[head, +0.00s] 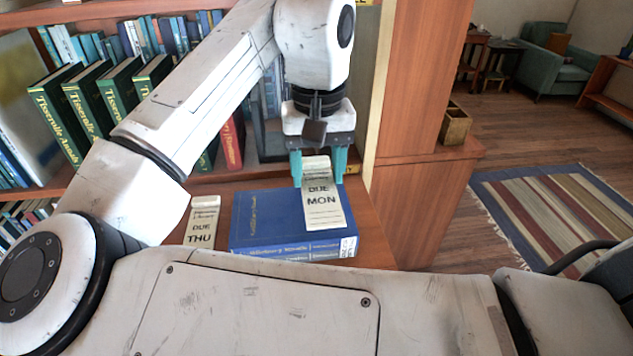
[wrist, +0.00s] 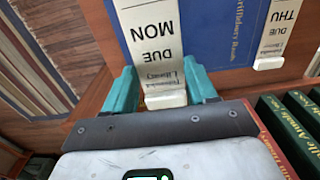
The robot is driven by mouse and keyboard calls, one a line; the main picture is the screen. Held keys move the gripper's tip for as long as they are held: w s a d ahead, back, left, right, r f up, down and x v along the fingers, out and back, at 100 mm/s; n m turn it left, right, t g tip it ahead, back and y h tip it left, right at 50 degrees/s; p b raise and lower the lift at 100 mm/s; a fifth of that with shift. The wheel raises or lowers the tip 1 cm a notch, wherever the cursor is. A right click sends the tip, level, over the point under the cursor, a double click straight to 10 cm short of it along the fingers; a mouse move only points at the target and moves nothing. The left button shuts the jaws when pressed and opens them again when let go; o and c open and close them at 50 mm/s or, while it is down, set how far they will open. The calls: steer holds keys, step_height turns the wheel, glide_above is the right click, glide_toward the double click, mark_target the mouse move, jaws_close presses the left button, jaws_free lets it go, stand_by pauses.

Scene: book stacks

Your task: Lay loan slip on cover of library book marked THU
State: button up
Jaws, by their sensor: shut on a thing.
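My gripper (head: 320,168) is shut on the white block end of a loan slip (head: 322,205) printed DUE MON. The slip also shows between the teal fingers in the wrist view (wrist: 152,40). It extends over the right part of a blue book's cover (head: 265,210); I cannot tell whether it touches the cover. I see no THU mark on the book itself.
A bookcase with green books (head: 92,100) and blue books stands behind at left. A small wooden box (head: 455,123) sits on a ledge to the right. A striped rug (head: 555,215) lies on the floor beyond.

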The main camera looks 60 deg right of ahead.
mark_target(316, 179)
steer(key=f, duration=0.3)
steer(key=shift+w+d+f, duration=0.1)
steer(key=shift+w+d, duration=0.2)
steer(key=shift+f, duration=0.45)
steer(key=shift+f, duration=0.15)
steer(key=o, duration=1)
step_height(316, 179, up, 12)
steer(key=shift+r, duration=0.2)
